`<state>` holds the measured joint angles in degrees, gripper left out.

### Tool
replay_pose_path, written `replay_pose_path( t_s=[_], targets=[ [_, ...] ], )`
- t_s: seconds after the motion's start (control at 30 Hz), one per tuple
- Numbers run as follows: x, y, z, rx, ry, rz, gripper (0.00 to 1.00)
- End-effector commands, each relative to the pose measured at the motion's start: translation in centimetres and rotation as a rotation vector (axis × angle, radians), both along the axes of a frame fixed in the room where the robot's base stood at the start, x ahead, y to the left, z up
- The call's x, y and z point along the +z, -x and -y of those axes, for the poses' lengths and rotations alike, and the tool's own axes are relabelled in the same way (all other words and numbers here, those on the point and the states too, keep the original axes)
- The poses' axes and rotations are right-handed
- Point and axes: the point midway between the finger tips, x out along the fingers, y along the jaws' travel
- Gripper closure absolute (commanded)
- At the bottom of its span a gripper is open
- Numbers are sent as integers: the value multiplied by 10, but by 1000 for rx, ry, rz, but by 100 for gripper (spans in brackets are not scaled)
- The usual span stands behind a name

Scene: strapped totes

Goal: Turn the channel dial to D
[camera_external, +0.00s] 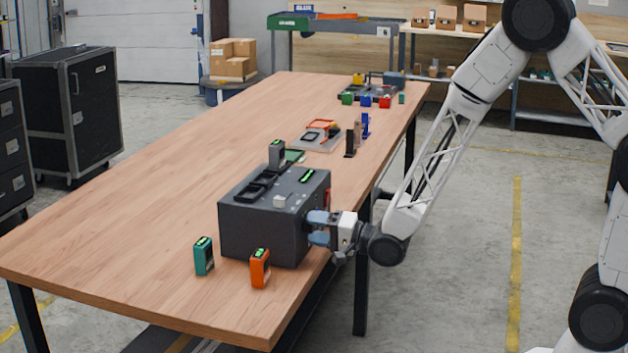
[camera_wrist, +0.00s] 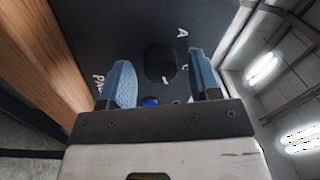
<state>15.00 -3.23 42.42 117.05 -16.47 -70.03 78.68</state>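The channel dial (camera_wrist: 160,62) is a dark round knob with a short white mark near its lower edge in the wrist view. It sits on a face of the dark box (camera_external: 262,222). A white letter A (camera_wrist: 182,32) and what looks like a C (camera_wrist: 184,67) show beside it; a D is not readable. My gripper (camera_external: 318,228) is at the box's right-hand face. Its two blue fingers are apart in the wrist view, with the dial showing between their tips. I cannot tell whether they touch it. The external view hides the dial.
A teal device (camera_external: 204,256) and an orange device (camera_external: 260,268) stand near the box at the table's front. Trays and small blocks sit farther back. The left of the table (camera_external: 130,220) is clear.

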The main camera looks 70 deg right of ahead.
Motion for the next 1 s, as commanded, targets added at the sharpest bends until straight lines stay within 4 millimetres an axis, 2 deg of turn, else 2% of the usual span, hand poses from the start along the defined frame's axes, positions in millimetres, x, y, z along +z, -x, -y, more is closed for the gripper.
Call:
replay_pose_path(
  t_s=[0.47, 0.67, 1.0],
  targets=[
    [0, 5, 0, 0, 0, 0, 40],
    [0, 20, 0, -1, 0, 0, 40],
    [-3, 59, 1, -1, 0, 0, 40]
  ],
)
